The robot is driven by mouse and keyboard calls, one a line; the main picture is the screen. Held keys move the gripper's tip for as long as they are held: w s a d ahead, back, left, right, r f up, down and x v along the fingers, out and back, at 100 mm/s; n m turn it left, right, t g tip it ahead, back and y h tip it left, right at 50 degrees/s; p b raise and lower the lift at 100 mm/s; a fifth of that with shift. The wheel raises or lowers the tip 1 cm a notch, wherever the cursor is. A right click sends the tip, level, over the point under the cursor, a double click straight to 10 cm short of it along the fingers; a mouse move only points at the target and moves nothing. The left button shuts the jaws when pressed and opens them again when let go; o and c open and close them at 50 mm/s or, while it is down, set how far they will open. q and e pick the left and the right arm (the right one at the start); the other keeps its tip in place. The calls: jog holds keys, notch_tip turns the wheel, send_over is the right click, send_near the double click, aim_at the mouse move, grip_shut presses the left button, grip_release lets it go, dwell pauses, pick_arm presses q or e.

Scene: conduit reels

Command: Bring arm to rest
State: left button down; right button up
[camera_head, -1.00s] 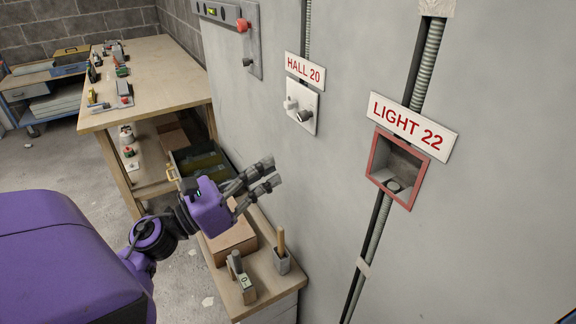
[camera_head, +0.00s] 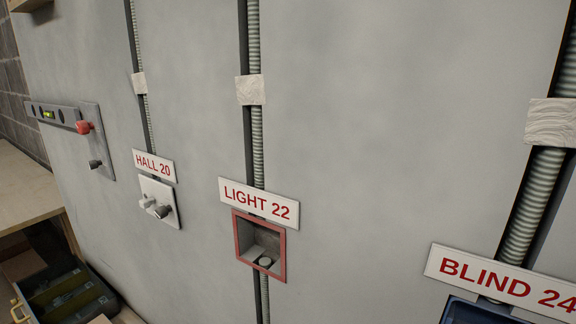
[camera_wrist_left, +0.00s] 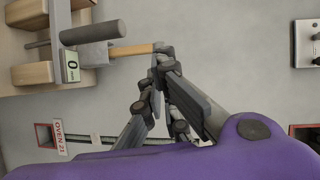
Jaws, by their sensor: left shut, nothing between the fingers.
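My left gripper (camera_wrist_left: 158,72) shows in the left wrist view, its dark grey jointed fingers drawn together at the tips with nothing between them. My purple arm housing fills the bottom of that view. Behind the fingertips is a wooden handle (camera_wrist_left: 137,50) beside a dark grey tool; I cannot tell the gap in depth, but the handle is not between the fingers. Neither arm shows in the head view now. My right gripper is in no view.
The grey wall holds the HALL 20 switch plate (camera_head: 158,204), the red-framed LIGHT 22 box (camera_head: 283,262) and the BLIND 24 sign (camera_head: 500,282). A wooden bench (camera_head: 28,190) stands at left. An OVEN 23 sign (camera_wrist_left: 60,137) and a box with a 0 label (camera_wrist_left: 72,67) show in the wrist view.

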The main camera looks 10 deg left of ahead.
pick_arm(q)
jog(key=s+d+f+n+g+h, duration=0.1)
jog(key=s+d+f+n+g, duration=0.4)
jog(key=s+d+f+n, duration=0.4)
jog(key=s+d+f+n+g, duration=0.4)
jog(key=s+d+f+n, duration=0.2)
jog(key=s+f, duration=0.55)
jog(key=w+r+t+p, duration=0.1)
jog(key=w+r+p, duration=0.3)
jog(key=r+p, duration=0.9)
jog(key=shift+d+r+n+h+p, duration=0.3)
jog(key=shift+d+r+n+p, duration=0.05)
jog(key=shift+d+n+p, duration=0.05)
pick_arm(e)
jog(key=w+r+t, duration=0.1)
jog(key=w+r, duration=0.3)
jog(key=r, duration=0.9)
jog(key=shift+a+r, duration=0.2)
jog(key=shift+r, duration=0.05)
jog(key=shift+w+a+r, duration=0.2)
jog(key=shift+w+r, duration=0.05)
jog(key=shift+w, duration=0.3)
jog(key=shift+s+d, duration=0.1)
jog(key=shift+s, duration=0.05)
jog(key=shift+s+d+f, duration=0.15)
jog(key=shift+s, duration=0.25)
